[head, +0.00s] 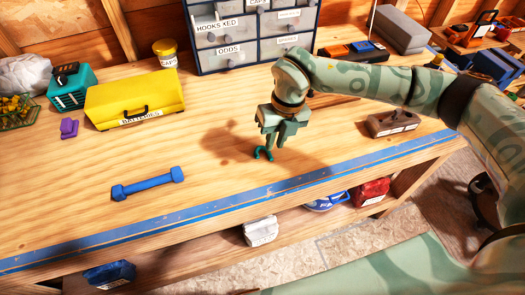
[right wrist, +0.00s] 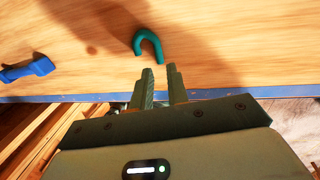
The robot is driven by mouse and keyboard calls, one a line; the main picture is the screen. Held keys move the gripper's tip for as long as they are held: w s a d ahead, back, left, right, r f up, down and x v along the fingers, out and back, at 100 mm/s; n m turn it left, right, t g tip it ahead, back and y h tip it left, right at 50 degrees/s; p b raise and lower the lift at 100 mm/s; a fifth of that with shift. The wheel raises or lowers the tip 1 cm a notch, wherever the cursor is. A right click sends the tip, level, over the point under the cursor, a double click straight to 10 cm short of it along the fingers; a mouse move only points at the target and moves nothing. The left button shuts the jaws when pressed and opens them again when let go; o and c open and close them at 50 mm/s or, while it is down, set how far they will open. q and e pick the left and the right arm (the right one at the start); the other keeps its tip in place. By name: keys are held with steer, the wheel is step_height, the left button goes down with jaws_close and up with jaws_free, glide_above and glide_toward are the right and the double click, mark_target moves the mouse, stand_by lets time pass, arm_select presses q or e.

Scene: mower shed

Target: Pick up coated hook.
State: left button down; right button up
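The coated hook (head: 264,154) is a small teal-green U-shaped piece low over or on the wooden bench top, near its front edge. In the right wrist view the hook (right wrist: 148,38) shows its curve just beyond my fingertips. My right gripper (head: 274,142) points down right above the hook, partly covering it. In the right wrist view its fingers (right wrist: 160,69) stand apart with a gap. One leg of the hook ends in line with that gap; I cannot tell whether it is between the fingers. My left gripper is not in view.
A blue dumbbell-shaped thing (head: 148,184) lies left on the bench. A yellow box (head: 134,98) labelled batteries stands behind it. A drawer cabinet (head: 250,35) stands at the back. A brown labelled block (head: 392,124) sits to the right. Blue tape (head: 215,207) marks the front edge.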

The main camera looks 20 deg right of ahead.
mark_target(271, 156)
steer(key=f, duration=0.4)
steer(key=shift+a, duration=0.4)
jaws_close()
